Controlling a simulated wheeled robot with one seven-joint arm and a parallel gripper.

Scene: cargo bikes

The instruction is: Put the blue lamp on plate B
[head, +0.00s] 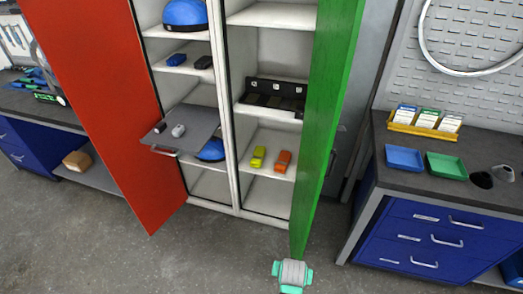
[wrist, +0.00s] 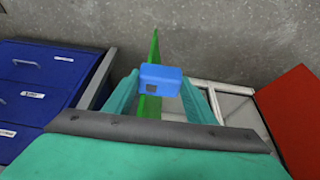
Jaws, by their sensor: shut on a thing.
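My gripper (head: 292,277) is at the bottom of the head view, low in front of the green door's lower edge. In the wrist view my gripper (wrist: 161,88) is shut on a small blue block-shaped lamp (wrist: 161,74) with a dark square on its face. The head view does not show the held lamp. A black rack (head: 275,84) with small letter labels stands on a right-hand cabinet shelf, with dark plates in front of the labels. Plate B (head: 275,101) seems to be the middle one, though the letters are tiny.
The cabinet's red door (head: 95,90) and green door (head: 325,110) stand open. A grey pull-out tray (head: 185,140) juts out on the left. Yellow (head: 258,158) and orange (head: 283,161) items sit below the rack. A blue-drawered bench (head: 430,225) stands right. The floor in front is clear.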

